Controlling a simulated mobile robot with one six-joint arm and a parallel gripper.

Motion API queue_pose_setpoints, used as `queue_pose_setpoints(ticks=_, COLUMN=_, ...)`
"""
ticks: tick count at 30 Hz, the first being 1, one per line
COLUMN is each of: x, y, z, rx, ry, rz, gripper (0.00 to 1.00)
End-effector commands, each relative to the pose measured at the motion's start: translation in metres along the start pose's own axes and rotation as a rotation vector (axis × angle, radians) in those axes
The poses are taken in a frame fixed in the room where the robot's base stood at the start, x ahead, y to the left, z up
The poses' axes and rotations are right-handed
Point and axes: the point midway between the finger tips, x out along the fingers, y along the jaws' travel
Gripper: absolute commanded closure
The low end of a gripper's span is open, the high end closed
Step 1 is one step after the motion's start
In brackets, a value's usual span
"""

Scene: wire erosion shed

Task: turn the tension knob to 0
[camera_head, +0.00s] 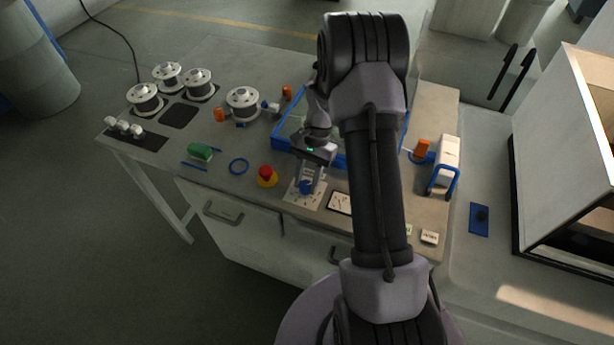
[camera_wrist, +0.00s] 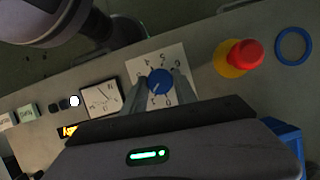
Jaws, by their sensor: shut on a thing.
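The tension knob is a round blue knob (camera_wrist: 159,82) on a white dial plate (camera_wrist: 141,67) with black numbers around it. In the head view the blue knob (camera_head: 306,187) sits on the dial plate (camera_head: 293,196) near the bench's front edge. My gripper (camera_head: 308,181) reaches down over the plate from above. In the wrist view my gripper (camera_wrist: 157,90) has one finger on each side of the knob and is shut on it. A pale mark shows on the knob top; I cannot tell exactly which number it points to. My fingers hide part of the scale.
A red emergency button (camera_head: 265,172) on a yellow base stands close left of the dial. A square gauge (camera_head: 340,202) lies close right. A blue-framed tank (camera_head: 283,147) is behind. Spools (camera_head: 242,101) and a blue ring (camera_head: 238,166) are farther left.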

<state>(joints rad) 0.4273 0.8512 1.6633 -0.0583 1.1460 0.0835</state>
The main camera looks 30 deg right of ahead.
Motion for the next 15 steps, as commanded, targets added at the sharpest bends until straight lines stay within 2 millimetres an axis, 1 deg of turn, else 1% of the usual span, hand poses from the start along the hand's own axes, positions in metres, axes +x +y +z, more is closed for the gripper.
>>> queue_pose_setpoints(ticks=2, x=-0.0027, y=-0.0010, z=0.0011, rx=-0.066, ry=0.001, rz=0.027, gripper=1.00)
queue_pose_setpoints(ticks=15, x=-0.0014, y=-0.0034, z=0.0015, rx=-0.448, ry=0.000, rz=0.186, gripper=1.00)
